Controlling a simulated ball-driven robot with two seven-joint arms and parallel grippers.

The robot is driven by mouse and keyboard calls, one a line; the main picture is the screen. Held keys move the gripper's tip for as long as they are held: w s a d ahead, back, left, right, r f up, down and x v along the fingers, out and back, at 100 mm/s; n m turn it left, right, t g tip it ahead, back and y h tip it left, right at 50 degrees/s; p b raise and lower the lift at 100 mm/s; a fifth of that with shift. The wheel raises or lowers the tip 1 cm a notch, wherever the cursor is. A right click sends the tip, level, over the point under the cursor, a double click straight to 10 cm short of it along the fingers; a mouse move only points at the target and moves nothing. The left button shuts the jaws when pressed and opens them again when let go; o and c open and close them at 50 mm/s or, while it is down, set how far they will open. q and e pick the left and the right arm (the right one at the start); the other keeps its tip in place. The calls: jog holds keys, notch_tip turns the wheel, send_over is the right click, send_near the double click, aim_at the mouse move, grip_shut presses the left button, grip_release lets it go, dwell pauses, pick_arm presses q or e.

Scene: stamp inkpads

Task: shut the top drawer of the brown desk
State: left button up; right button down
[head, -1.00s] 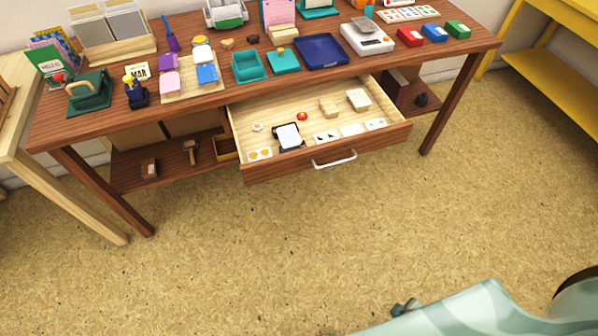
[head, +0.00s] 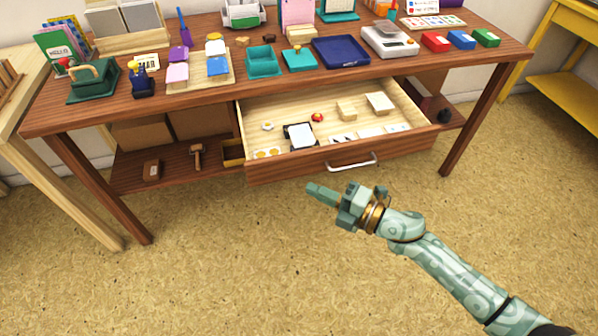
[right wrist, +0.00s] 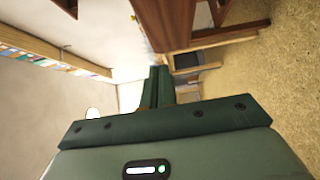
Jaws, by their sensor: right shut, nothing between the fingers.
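The brown desk (head: 190,103) stands ahead in the head view. Its top drawer (head: 300,164) is pulled out, with its inside showing and a white handle (head: 352,162) on its front. My right gripper (head: 311,189) is shut and empty. In the head view it appears just below the drawer front, left of the handle, with bare floor around it and no visible contact with the drawer. Its shut fingers also show in the right wrist view (right wrist: 160,86), pointing away from the drawer. My left gripper is not in view.
The drawer holds a framed white card (head: 300,136), a red item (head: 317,117) and several small pieces. The desktop carries stamp pads, trays and a white scale (head: 389,42). A pale wooden table (head: 20,120) stands left and a yellow one (head: 570,95) right. The floor (head: 230,260) in front is clear.

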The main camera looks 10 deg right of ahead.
aim_at(284, 164)
jog(key=w+a, duration=0.1)
jog(key=w, duration=0.1)
jog(key=w+a+b, duration=0.1)
jog(key=w, duration=0.1)
jog(key=w+b, duration=0.1)
jog(key=w, duration=0.1)
jog(key=shift+w+a+f, duration=0.1)
jog(key=shift+w+a, duration=0.1)
jog(key=shift+a, duration=0.2)
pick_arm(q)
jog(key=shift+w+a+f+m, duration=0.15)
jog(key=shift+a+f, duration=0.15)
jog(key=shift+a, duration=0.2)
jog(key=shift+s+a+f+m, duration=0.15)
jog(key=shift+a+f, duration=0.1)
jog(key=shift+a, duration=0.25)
pick_arm(e)
jog(key=shift+w, duration=0.1)
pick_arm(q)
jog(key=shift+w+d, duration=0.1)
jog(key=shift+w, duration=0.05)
pick_arm(e)
jog(key=shift+w, duration=0.1)
